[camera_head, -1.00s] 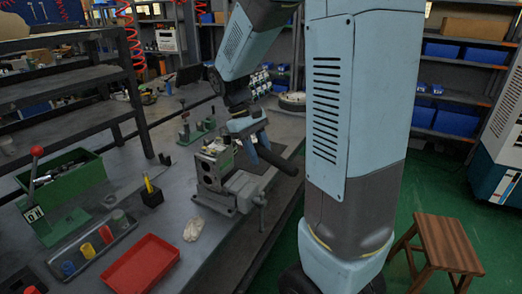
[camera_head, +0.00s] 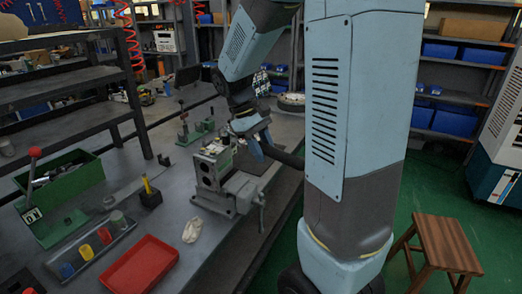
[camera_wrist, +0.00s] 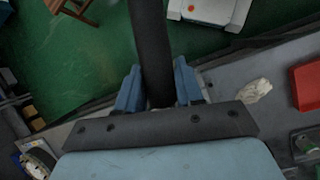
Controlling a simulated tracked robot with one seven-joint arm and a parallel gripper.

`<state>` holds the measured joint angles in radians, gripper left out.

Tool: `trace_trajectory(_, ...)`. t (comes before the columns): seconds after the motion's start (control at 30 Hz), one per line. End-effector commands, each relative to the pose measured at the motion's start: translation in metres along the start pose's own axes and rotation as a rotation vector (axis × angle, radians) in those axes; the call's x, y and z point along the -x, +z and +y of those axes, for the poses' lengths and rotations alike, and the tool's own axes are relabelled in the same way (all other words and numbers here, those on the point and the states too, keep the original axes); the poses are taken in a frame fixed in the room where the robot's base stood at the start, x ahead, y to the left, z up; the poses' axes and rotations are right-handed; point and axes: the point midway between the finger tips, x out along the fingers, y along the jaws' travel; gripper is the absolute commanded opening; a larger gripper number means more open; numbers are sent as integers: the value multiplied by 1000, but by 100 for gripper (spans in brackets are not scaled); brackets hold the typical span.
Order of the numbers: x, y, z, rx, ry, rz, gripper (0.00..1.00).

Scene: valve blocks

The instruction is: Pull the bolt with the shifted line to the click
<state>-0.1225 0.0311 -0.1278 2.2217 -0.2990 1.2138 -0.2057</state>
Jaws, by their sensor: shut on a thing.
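A grey block (camera_head: 206,173) with round openings in its near face sits at a grey vise (camera_head: 240,192) on the bench. My gripper (camera_head: 262,148) is just above and to the right of the block, pointing down and right. In the wrist view, my gripper's two blue fingers (camera_wrist: 158,88) stand on either side of a thick dark round bar (camera_wrist: 152,45), and they are shut on it. The bar also shows in the head view (camera_head: 285,157), sticking out to the right past the fingers. I cannot make out any line marks or bolt heads.
A red tray (camera_head: 140,265), a pale cloth (camera_head: 193,230), a rack of coloured cups (camera_head: 88,250) and a green bin (camera_head: 70,178) are on the bench to the left. A wooden stool (camera_head: 442,240) stands on the green floor at right.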

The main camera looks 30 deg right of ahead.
Motion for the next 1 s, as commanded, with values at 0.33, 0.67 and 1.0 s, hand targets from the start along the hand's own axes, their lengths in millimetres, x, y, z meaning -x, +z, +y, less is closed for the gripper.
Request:
trace_trajectory(0.33, 0, 0, 1, 1, 1, 0, 0)
trace_trajectory(0.67, 7, 3, 2, 0, 1, 1, 0)
trace_trajectory(1.0, 16, 6, 4, 0, 2, 2, 0)
